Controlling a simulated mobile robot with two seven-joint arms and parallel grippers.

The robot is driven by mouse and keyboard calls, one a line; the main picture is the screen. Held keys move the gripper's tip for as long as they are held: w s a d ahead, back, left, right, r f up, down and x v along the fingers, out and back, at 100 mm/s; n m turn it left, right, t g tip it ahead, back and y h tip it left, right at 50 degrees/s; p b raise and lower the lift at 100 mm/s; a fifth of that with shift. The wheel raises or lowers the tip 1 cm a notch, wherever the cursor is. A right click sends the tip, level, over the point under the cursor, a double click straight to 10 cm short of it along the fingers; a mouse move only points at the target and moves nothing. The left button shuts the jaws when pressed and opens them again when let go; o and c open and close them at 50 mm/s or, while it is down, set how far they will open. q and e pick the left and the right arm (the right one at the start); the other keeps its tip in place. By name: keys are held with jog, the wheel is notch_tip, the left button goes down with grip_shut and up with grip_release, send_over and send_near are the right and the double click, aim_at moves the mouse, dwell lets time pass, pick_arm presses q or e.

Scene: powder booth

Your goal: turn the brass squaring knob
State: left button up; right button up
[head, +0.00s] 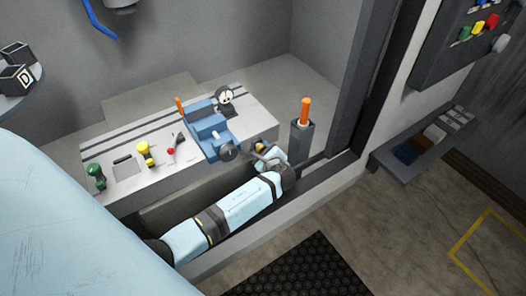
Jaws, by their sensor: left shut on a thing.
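A blue fixture (208,133) sits on the pale bench panel, with a dark round handwheel (229,153) at its front. My left arm comes in from the lower left and bends back at the wrist. My left gripper (257,147) is at the front right of the fixture, just right of the handwheel. It is shut on a small brass-coloured part (261,147), which looks like the brass squaring knob. The fingers and wrist hide most of it, so its angle cannot be read. My right gripper is not in view.
A grey post with an orange handle (304,112) stands close right of my gripper. A dark booth frame (362,80) rises beyond it.

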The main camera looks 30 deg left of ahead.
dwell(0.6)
pick_arm(q)
jog(key=o, duration=0.9)
jog(key=b+v, duration=0.1)
jog(key=v, duration=1.2)
jog(key=shift+s+d+r+b, duration=0.1)
jog(key=shift+s+d+b, duration=0.15)
jog(key=shift+s+b, duration=0.15)
jog(key=shift+n, duration=0.3)
